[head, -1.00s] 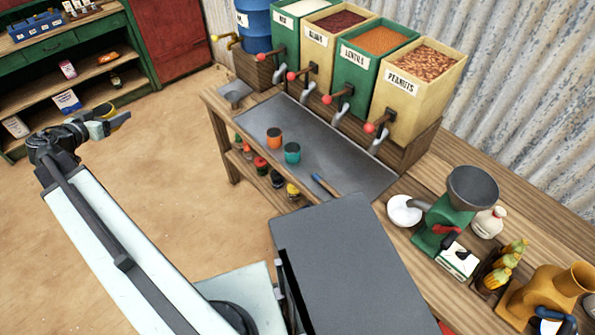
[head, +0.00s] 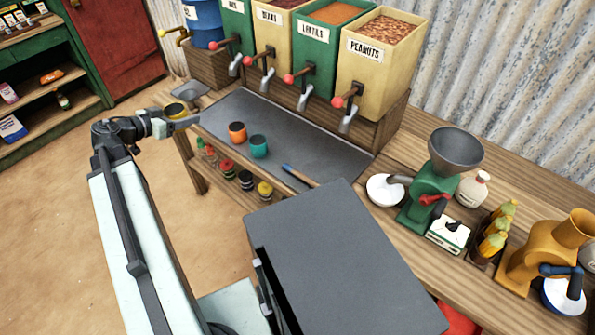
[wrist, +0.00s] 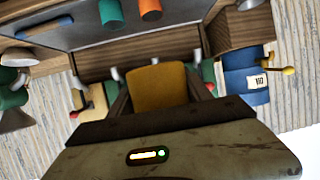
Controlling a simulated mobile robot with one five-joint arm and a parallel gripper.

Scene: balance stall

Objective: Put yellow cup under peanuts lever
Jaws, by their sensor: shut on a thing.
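My gripper (head: 180,121) is shut on the yellow cup (head: 176,110), in the head view at the left end of the bench. In the wrist view the yellow cup (wrist: 158,88) sits between the jaws. The peanuts bin (head: 376,70) is cream and is the rightmost of the row of dispensers. Its lever (head: 345,98) has a red knob, with a grey spout (head: 348,121) beside it above the metal tray (head: 300,152). The tray directly under this spout looks bare.
An orange cup (head: 237,132) and a teal cup (head: 259,146) stand on the tray. A green grinder (head: 432,195) stands to the right. Several small jars sit on the shelf below.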

